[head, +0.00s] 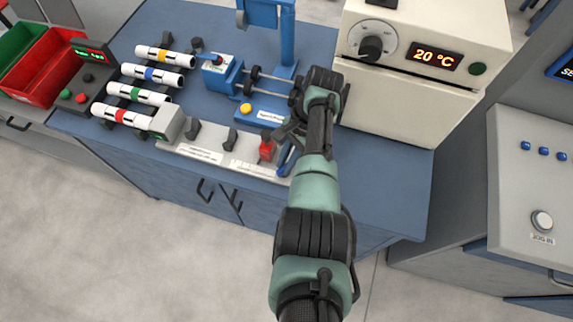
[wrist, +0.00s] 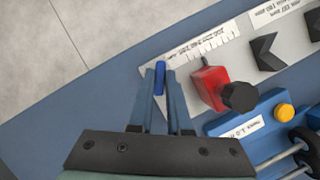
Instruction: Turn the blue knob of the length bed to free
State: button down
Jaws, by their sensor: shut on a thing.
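The length bed (head: 217,143) is a pale grey plate with a ruler scale, near the front edge of the blue bench. It also shows in the wrist view (wrist: 232,53). The blue knob (wrist: 160,76) is a small slim blue piece beside the ruler end of the bed. My gripper (wrist: 160,92) has one finger on each side of the blue knob and is shut on it. A red block (head: 266,150) with a black knob sits on the bed close by. My arm and gripper hide much of the blue knob in the head view.
Dark V-shaped supports (head: 193,129) stand on the bed. A blue fixture with a yellow button (head: 246,108) is just behind. Several banded pipes (head: 140,95) lie at the left, by a red bin (head: 42,72). A cream oven (head: 415,108) stands at the back right.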

jog(key=n+h+b, duration=0.1)
jog(key=n+b, duration=0.1)
jog(key=n, duration=0.1)
jog(key=shift+w+f+g, duration=0.1)
jog(key=shift+w+g, duration=0.05)
jog(key=shift+g, duration=0.25)
jog(key=shift+a+n+h+b, duration=0.1)
jog(key=shift+n+h+b, duration=0.55)
jog(key=shift+n, duration=1.05)
jog(key=c, duration=0.9)
grip_release()
jog(key=shift+o, duration=0.2)
jog(key=b+v, duration=0.1)
jog(key=v, duration=1.2)
jog(key=shift+w+b, duration=0.25)
jog(key=shift+b, duration=0.05)
